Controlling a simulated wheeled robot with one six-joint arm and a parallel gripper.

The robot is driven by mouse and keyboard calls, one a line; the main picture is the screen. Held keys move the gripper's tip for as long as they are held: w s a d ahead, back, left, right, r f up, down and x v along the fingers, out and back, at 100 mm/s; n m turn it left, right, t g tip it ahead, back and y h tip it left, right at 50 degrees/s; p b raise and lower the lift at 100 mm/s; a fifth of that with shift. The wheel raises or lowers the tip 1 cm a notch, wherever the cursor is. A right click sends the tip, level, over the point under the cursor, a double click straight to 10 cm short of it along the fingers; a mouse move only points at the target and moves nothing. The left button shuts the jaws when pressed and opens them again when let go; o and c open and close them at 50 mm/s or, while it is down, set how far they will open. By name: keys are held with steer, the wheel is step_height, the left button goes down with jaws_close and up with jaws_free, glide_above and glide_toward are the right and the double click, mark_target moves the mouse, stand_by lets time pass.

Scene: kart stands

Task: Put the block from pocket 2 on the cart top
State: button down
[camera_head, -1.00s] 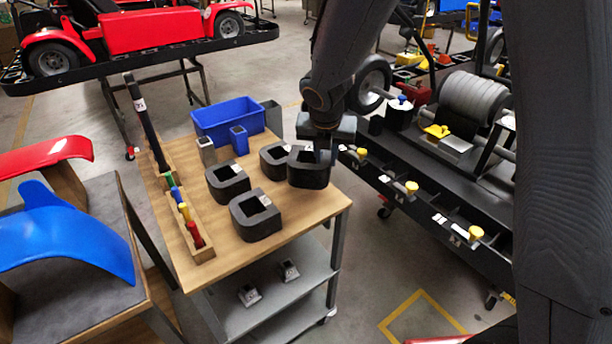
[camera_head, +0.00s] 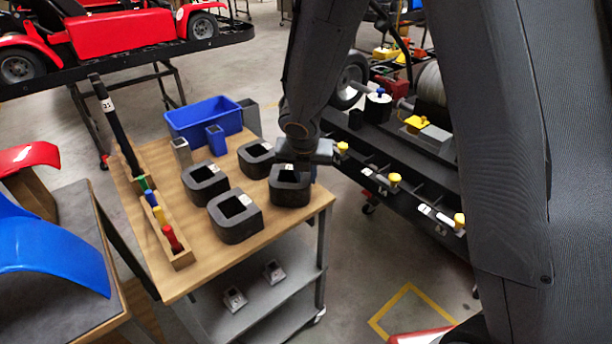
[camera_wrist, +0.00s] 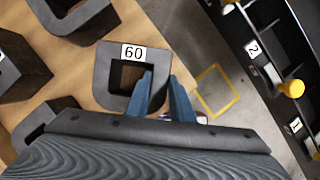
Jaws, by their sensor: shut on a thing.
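A dark grey block with a square opening, labelled 60 (camera_wrist: 117,68), is at the front right corner of the wooden cart top (camera_head: 222,262). It also shows in the head view (camera_head: 290,192). My gripper (camera_wrist: 163,78) is shut on its right wall, one blue finger in the opening and the other outside. In the head view, my gripper (camera_head: 294,166) is over the block, its fingertips partly hidden. The block looks level, on or just above the wood; I cannot tell if it touches. Pocket 2 (camera_wrist: 268,48) on the black stand at right looks empty.
Other dark blocks stand on the cart close by: front (camera_head: 235,222), left (camera_head: 205,185) and behind (camera_head: 256,160). A blue bin (camera_head: 204,120) and small holders are at the back, a wooden rack of coloured pegs (camera_head: 180,258) at left. Yellow knobs (camera_head: 395,180) line the stand.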

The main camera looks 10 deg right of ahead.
steer(key=c, duration=1.6)
jaws_free()
steer(key=shift+f, duration=0.1)
steer(key=shift+o, duration=0.2)
steer(key=shift+s+r, duration=0.1)
steer(key=shift+r, duration=0.35)
steer(key=d+p+v, duration=0.1)
steer(key=p+v, duration=0.2)
steer(key=v, duration=0.8)
steer(key=s+d+m+g, duration=0.1)
steer(key=s+d+m, duration=0.5)
steer(key=m, duration=1.1)
steer(key=s+d+m+g, duration=0.1)
steer(key=s+d+m, duration=0.5)
steer(key=s+m, duration=0.4)
steer(key=m, duration=0.6)
steer(key=shift+d+f+m+g+y, duration=0.3)
steer(key=shift+d+m+g+y, duration=0.05)
steer(key=shift+m+g+y, duration=0.05)
